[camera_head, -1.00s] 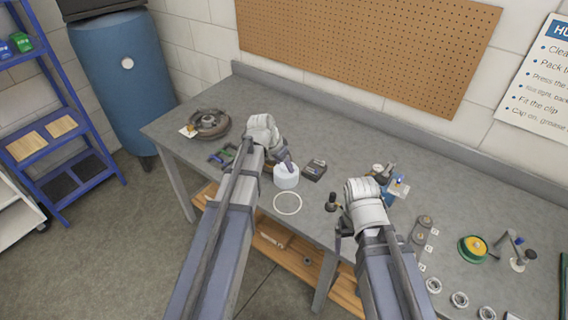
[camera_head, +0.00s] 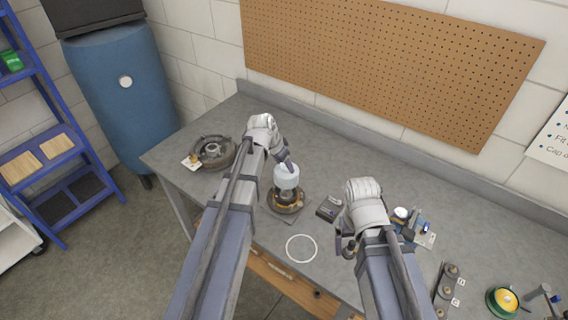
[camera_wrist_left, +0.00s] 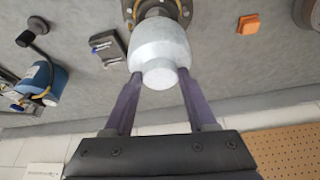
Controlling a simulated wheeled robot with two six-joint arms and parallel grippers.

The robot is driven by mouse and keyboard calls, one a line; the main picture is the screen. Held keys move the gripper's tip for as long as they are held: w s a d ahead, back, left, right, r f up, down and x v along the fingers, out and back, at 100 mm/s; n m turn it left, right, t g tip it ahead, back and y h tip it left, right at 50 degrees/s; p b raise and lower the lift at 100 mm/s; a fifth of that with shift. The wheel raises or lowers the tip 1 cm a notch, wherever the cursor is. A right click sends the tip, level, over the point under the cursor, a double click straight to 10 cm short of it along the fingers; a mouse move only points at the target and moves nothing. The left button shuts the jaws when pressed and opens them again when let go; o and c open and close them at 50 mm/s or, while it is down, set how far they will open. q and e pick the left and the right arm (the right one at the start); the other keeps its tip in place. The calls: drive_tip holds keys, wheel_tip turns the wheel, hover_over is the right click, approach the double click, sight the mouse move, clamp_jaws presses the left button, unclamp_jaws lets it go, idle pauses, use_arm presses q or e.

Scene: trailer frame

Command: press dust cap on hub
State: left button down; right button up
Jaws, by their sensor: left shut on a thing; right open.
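My left gripper (camera_head: 289,167) is shut on a pale grey-white dust cap (camera_head: 285,178). In the left wrist view, its two fingers (camera_wrist_left: 157,85) grip the cap (camera_wrist_left: 160,50) from both sides; the cap has a smaller round stub facing the camera. The hub (camera_head: 287,203) stands on the bench right under the cap, and its bolted flange shows past the cap in the left wrist view (camera_wrist_left: 183,10). The cap looks lined up over the hub; I cannot tell whether it is seated. My right gripper (camera_head: 348,247) is open over the bench, partly hidden by its wrist.
A drum-like part (camera_head: 213,152) lies at the bench's left end. A dark box (camera_head: 328,209) is right of the hub. A white ring (camera_head: 301,249) marks bare bench in front. A blue item (camera_head: 408,232) and a green-yellow round tin (camera_head: 503,300) are further right.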

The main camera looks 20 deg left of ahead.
sight(282, 173)
use_arm(q)
drive_tip(key=shift+w+f+b, duration=0.15)
drive_tip(key=shift+f+b, duration=0.35)
drive_tip(key=shift+f, duration=0.25)
wheel_tip(282, 173, down, 5)
drive_tip(key=b, duration=0.4)
drive_tip(key=shift+r+b, duration=0.1)
drive_tip(key=shift+b, duration=0.3)
idle(1.0)
unclamp_jaws()
idle(0.6)
drive_tip(key=shift+r+p, duration=3.4)
drive_tip(key=shift+r, duration=0.05)
